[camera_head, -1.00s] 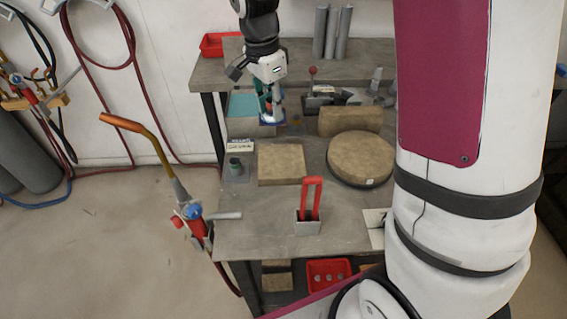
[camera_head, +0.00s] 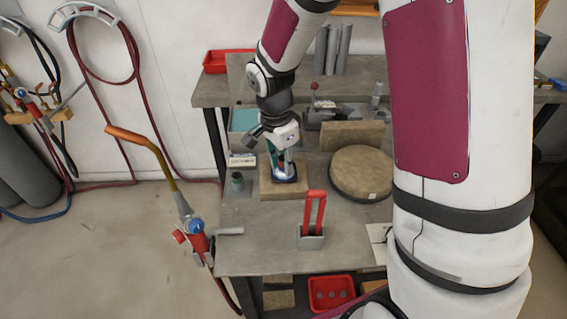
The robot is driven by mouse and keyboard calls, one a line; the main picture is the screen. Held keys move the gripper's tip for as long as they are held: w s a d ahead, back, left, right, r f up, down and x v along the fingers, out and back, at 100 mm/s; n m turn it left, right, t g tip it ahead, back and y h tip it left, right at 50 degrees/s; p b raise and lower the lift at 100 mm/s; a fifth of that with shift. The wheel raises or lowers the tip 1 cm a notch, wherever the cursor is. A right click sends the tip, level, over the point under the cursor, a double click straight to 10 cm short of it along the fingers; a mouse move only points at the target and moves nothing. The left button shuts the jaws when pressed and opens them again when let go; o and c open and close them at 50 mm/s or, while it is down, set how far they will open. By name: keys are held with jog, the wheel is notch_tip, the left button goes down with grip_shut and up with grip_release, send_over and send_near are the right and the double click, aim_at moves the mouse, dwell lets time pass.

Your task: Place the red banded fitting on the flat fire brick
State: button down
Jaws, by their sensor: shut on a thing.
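My gripper (camera_head: 282,172) is low over the flat fire brick (camera_head: 266,190), a tan square block lying on the metal bench. It is shut on a small fitting that is mostly hidden between the fingers. A dark green part and a little red (camera_head: 277,160) show there, which seem to belong to the red banded fitting. The fingertips cover the middle of the brick's top. I cannot tell whether the fitting touches the brick.
An upright fire brick (camera_head: 352,134) and a round tan disc (camera_head: 361,172) stand to the right. A holder with red-handled tongs (camera_head: 313,220) is in front. A small green-topped piece (camera_head: 237,178) is left of the brick. A torch (camera_head: 180,200) hangs at the bench's left edge.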

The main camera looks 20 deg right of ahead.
jog(key=shift+f, duration=0.3)
jog(key=shift+f, duration=0.2)
jog(key=c, duration=1.4)
grip_release()
jog(key=shift+o, duration=0.2)
